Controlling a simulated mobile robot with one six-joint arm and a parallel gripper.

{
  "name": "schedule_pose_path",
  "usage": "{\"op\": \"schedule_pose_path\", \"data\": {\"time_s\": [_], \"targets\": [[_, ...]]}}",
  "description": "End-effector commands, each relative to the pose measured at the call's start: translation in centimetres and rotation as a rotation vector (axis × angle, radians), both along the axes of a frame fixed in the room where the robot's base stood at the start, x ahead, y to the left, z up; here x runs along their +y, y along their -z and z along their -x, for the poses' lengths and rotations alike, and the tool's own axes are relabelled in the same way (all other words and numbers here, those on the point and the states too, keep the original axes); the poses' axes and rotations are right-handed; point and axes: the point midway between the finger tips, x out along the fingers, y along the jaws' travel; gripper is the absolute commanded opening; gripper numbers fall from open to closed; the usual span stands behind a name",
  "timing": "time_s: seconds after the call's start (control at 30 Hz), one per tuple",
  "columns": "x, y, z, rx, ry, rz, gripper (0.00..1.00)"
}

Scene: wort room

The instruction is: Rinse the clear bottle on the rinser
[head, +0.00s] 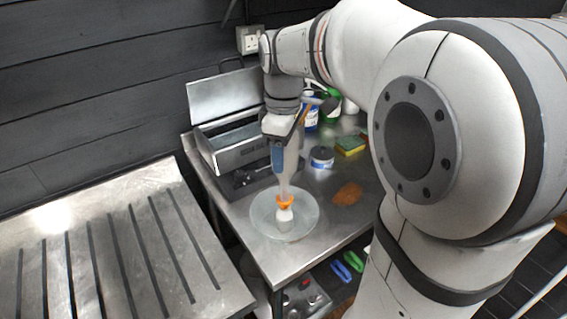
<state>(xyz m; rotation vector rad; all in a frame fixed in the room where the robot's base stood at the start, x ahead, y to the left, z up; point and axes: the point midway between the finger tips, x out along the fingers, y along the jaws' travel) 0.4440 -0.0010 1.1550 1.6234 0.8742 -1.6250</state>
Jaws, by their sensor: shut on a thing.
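The clear bottle (291,164) is upside down, its body pale and see-through and its neck pointing down. My gripper (279,158) is shut on the bottle's body from above; a blue finger shows on its left side, and the other finger is hard to make out. The rinser (261,218) is a round translucent dish on the steel table, with a white post and an orange top in its middle. The bottle's neck meets the orange top; I cannot tell how far it sits in or over it.
An open steel box (239,152) stands behind the rinser on the steel table (334,228). A white-and-blue tub (321,157), a sponge (350,145), an orange-brown cloth (347,195) and several bottles lie to the right. A slotted steel drainboard (92,220) is at left.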

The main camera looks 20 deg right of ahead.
Motion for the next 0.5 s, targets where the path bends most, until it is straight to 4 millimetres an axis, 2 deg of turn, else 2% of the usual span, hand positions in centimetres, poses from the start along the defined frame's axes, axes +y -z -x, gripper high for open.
{"op": "schedule_pose_path", "data": {"time_s": [0.5], "targets": [[0.0,1.8,0.0,0.001,0.0,-0.001,0.28]]}}
